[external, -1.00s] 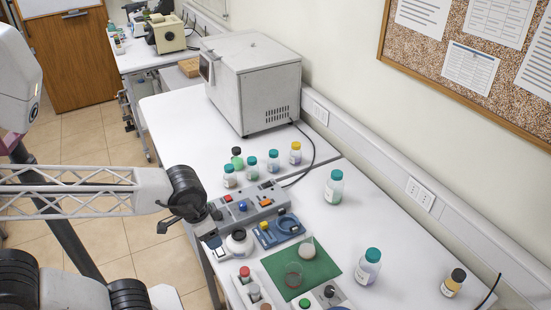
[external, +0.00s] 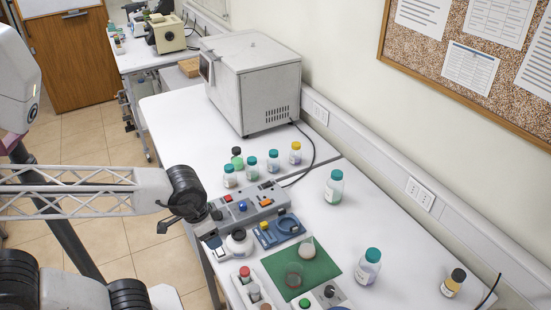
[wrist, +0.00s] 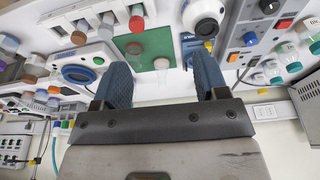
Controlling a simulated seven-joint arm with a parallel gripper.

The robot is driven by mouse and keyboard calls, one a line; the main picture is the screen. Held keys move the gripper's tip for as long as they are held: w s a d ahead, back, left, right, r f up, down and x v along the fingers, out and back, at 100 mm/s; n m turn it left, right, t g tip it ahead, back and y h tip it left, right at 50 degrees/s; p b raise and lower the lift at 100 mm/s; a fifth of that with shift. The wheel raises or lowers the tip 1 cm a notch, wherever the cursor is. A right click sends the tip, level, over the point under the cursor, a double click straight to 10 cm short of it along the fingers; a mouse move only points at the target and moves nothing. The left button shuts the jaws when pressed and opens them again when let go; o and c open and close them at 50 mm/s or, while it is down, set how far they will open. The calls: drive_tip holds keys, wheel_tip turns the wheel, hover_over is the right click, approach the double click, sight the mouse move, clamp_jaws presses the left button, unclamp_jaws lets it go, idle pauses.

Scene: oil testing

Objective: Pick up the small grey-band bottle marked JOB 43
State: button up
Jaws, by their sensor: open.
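Small teal-capped bottles (external: 230,177) (external: 252,166) (external: 273,162) stand on the white bench in front of the grey oven, beside a yellow-capped one (external: 295,155) and a green one with a black cap (external: 237,160). Their marks are too small to read, so I cannot tell which is JOB 43 or has a grey band. Some small bottles also show at the right of the wrist view (wrist: 291,58). My gripper (wrist: 160,72) is open and empty, its blue-grey fingers apart.
A grey button panel (external: 245,205) and a blue device (external: 278,231) lie between my gripper and the bench middle. Larger teal-capped bottles (external: 334,190) (external: 368,270) and a black-capped one (external: 452,285) stand right. A green mat (external: 318,268) holds glassware. Bare bench lies behind it.

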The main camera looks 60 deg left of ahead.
idle(0.6)
drive_tip(key=w+d+n+h, duration=0.35)
drive_tip(key=w+d, duration=0.35)
drive_tip(key=w, duration=0.3)
drive_tip(key=w+d+r+n+t+h, duration=0.15)
drive_tip(key=w+d+n, duration=0.35)
drive_tip(key=w, duration=0.5)
drive_tip(key=w+d+n+g+h, duration=0.1)
drive_tip(key=w+d+n+h, duration=0.25)
drive_tip(key=w+d, duration=0.55)
drive_tip(key=w+d+f+n+t+h, duration=0.1)
drive_tip(key=w+d+f+n, duration=0.15)
drive_tip(key=w, duration=0.45)
drive_tip(key=w+d+f+n+t+h, duration=0.15)
drive_tip(key=w+d+n, duration=0.25)
drive_tip(key=w, duration=0.4)
drive_tip(key=n+t, duration=0.2)
drive_tip(key=n, duration=0.5)
approach(454, 283)
drive_tip(key=w+r, duration=0.2)
drive_tip(key=shift+w+d+f, duration=0.15)
drive_tip(key=shift+d+f, duration=0.1)
drive_tip(key=shift+d, duration=0.05)
drive_tip(key=shift+x, duration=1.25)
drive_tip(key=shift+w+d, duration=0.1)
